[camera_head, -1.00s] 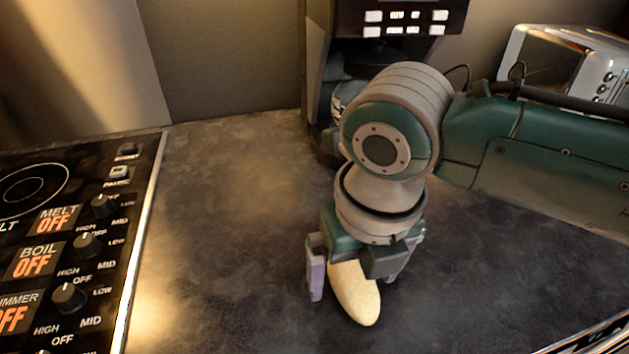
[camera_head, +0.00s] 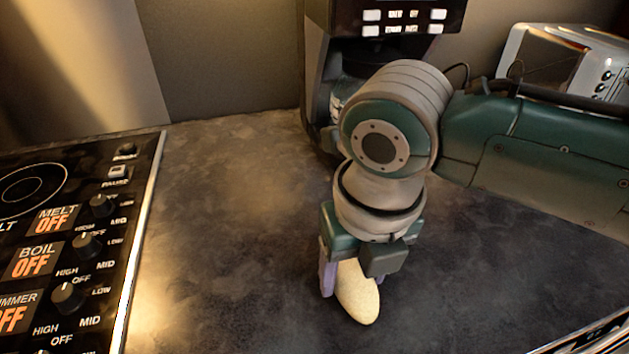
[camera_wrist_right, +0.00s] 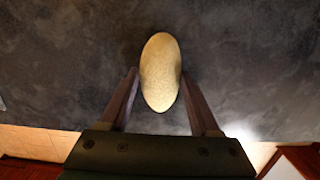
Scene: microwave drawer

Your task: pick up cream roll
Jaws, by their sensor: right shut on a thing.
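The cream roll (camera_head: 357,296) is a pale yellow, smooth oval on the dark counter in front of my right arm. My right gripper (camera_head: 350,278) points down over it with its purple fingers shut on its sides. The far finger is mostly hidden behind the gripper body and the roll. In the right wrist view the cream roll (camera_wrist_right: 159,75) lies lengthwise between the two fingertips, its far end sticking out past them. I cannot tell any gap between the roll and the counter. My left gripper is not in view.
A stove (camera_head: 60,250) with knobs and a metal edge is at the left. A black coffee machine (camera_head: 318,75) stands behind my right arm, and a chrome toaster (camera_head: 570,62) is at the back right. The counter (camera_head: 225,220) between stove and gripper is clear.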

